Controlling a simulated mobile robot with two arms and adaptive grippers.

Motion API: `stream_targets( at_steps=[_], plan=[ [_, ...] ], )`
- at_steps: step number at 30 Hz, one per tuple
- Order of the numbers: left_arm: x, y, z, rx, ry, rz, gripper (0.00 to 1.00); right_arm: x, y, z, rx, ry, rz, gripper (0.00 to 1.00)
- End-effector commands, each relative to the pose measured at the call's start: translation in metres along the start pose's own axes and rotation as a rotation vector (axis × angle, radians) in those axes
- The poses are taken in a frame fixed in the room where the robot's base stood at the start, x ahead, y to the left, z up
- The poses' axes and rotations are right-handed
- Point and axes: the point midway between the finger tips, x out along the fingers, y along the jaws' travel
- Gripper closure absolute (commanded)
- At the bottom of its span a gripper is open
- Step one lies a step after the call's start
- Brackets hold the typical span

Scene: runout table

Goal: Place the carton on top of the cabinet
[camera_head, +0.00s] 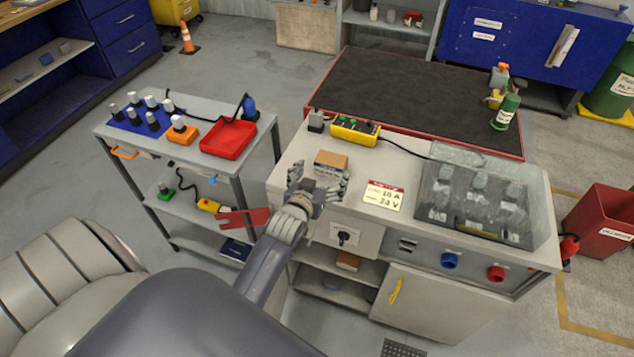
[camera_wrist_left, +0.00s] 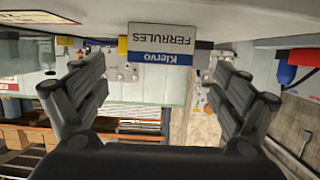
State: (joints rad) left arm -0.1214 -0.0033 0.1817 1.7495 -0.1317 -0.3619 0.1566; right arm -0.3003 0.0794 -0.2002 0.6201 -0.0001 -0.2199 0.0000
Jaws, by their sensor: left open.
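The carton (camera_head: 332,159), with a brown top and a white and blue front, sits on the pale worktop of the grey cabinet (camera_head: 330,208), near its left end. In the left wrist view the carton (camera_wrist_left: 160,45) appears upside down, with the label "Klervo FERRULES". My left gripper (camera_head: 318,181) is open just in front of the carton, fingers pointing towards it. In the wrist view the fingers (camera_wrist_left: 160,75) are spread to either side below the carton, with a visible gap and nothing between them. My right gripper is not in view.
A yellow button box (camera_head: 355,131) stands behind the carton. A label card (camera_head: 384,195) and a clear-covered case (camera_head: 478,205) are to the right. A trolley with a red tray (camera_head: 228,139) stands left. A dark mat (camera_head: 400,95) lies behind.

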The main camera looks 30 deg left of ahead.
Motion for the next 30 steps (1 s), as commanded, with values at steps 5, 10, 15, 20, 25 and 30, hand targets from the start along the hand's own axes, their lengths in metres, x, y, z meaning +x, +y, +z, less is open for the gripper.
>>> stream_targets(
  at_steps=[5, 10, 15, 20, 25, 30],
  plan=[
    [-0.024, 0.0, 0.001, -0.001, -0.001, 0.0, 0.09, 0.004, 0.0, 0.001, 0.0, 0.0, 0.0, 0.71],
    [-0.036, 0.0, 0.0, 0.0, 0.0, 0.0, 0.09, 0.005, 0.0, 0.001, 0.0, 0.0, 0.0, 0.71],
    [-0.038, 0.0, 0.0, 0.0, 0.0, 0.0, 0.09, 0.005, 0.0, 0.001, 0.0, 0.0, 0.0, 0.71],
    [-0.038, 0.005, 0.002, 0.004, -0.001, 0.012, 0.09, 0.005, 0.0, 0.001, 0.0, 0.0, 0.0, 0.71],
    [-0.045, 0.068, 0.036, 0.064, -0.028, 0.156, 0.09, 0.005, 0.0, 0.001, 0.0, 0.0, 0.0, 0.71],
    [-0.055, 0.101, 0.158, 0.132, -0.219, 0.249, 0.09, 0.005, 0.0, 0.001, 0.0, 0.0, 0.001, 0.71]
  ],
)
